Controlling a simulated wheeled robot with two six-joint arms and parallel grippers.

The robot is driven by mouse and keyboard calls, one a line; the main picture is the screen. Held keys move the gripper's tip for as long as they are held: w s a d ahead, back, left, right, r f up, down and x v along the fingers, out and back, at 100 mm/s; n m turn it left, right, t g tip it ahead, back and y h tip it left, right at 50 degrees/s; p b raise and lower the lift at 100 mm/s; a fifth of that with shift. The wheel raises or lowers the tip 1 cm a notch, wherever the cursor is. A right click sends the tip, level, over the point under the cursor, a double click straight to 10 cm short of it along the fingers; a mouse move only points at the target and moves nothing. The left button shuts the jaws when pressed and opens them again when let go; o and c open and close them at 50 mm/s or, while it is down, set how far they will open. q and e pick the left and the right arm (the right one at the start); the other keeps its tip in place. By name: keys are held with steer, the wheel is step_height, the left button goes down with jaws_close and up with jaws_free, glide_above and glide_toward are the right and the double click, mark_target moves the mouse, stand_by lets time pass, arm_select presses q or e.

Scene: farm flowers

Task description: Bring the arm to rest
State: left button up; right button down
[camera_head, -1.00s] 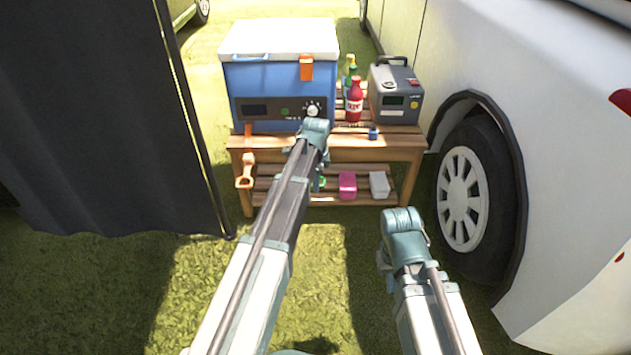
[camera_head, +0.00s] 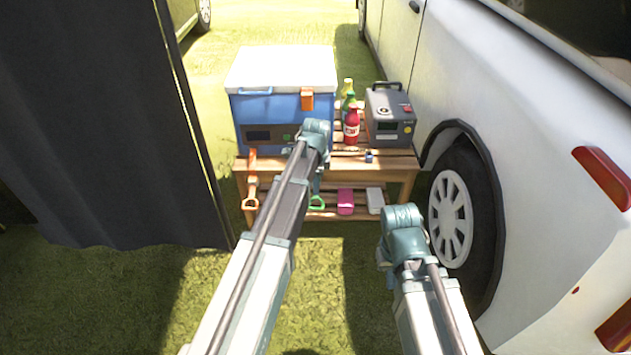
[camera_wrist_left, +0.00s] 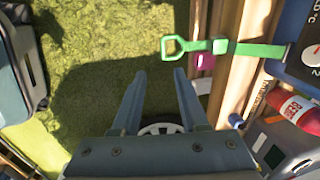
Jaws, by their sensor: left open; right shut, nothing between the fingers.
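My left arm (camera_head: 265,235) reaches forward from the bottom of the head view, its bent joint in front of the blue cooler. Its gripper is hidden there. In the left wrist view, my left gripper (camera_wrist_left: 159,75) has two fingers apart with nothing between them, over grass. A green strap with a loop handle (camera_wrist_left: 172,47) lies beyond the fingertips, apart from them. My right arm (camera_head: 415,275) is bent at the lower right of the head view, and its gripper is out of view.
A wooden bench (camera_head: 390,164) holds a blue cooler (camera_head: 270,105), bottles (camera_head: 351,124) and a grey power box (camera_head: 390,120). A pink box (camera_head: 345,201) is on the lower shelf. A white vehicle (camera_head: 540,170) stands right, a dark curtain (camera_head: 90,120) left. Grass between is open.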

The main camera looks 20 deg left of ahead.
stand_by(0.4)
arm_select(q)
steer(key=s+d+n+g, duration=0.1)
steer(key=s+d+n, duration=0.5)
steer(key=s, duration=0.8)
steer(key=s+d+n+g, duration=0.1)
steer(key=s+d+n, duration=0.3)
steer(key=s+d, duration=0.7)
step_height(320, 180, up, 37)
steer(key=s+a+p, duration=0.2)
steer(key=p, duration=3.5)
steer(key=shift+s+a+r+n+y, duration=0.15)
steer(key=shift+s+a+n+y, duration=0.1)
steer(key=shift+s+n+y, duration=0.05)
